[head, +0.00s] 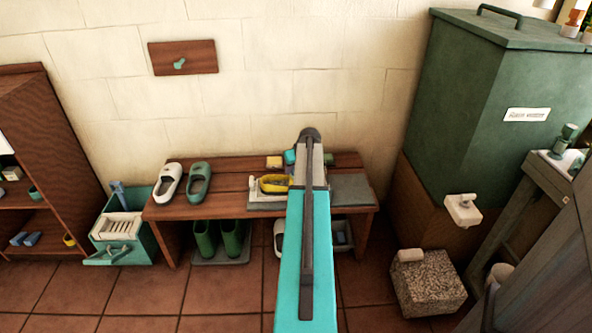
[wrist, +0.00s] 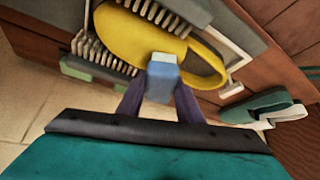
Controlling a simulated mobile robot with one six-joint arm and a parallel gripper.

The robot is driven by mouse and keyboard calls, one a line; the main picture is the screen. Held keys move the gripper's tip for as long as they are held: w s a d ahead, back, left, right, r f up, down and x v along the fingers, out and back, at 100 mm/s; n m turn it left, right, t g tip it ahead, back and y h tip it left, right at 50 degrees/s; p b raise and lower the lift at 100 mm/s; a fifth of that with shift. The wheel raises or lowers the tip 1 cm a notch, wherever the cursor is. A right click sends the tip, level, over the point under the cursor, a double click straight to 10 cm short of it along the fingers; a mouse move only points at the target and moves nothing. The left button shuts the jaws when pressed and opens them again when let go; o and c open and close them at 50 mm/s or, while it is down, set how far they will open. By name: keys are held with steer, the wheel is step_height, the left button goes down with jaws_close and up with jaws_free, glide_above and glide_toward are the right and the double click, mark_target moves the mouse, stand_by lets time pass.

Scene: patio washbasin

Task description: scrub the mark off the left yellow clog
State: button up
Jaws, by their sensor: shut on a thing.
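The yellow clog (wrist: 122,38) lies on the bench in a holder with pale bristle rows (wrist: 88,50) along its sides; its dark opening faces right in the wrist view. In the head view the yellow clog (head: 273,184) is partly behind my arm. My gripper (wrist: 160,97) is shut on a small blue block (wrist: 162,72). The block's far end overlaps the clog's near edge in the wrist view; I cannot tell whether they touch. My gripper's fingers are hidden in the head view. I cannot make out a mark on the clog.
A white clog (head: 167,183) and a green clog (head: 199,182) stand left on the wooden bench (head: 228,186). Green boots (head: 232,239) stand below. A grey mat (head: 351,188) lies at the bench's right. A large green bin (head: 470,110) stands to the right.

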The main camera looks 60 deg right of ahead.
steer(key=shift+a+f, duration=0.15)
steer(key=shift+f, duration=0.05)
steer(key=shift+s+d+r, duration=0.1)
steer(key=shift+s+d, duration=0.85)
steer(key=shift+s, duration=0.25)
steer(key=shift+w, duration=0.1)
steer(key=shift+w+a+p, duration=0.4)
steer(key=shift+w+a, duration=0.5)
steer(key=shift+w, duration=0.25)
steer(key=shift+s, duration=0.15)
steer(key=shift+s+d, duration=0.9)
steer(key=shift+s, duration=0.25)
steer(key=shift+w+a, duration=0.1)
steer(key=shift+w, duration=0.1)
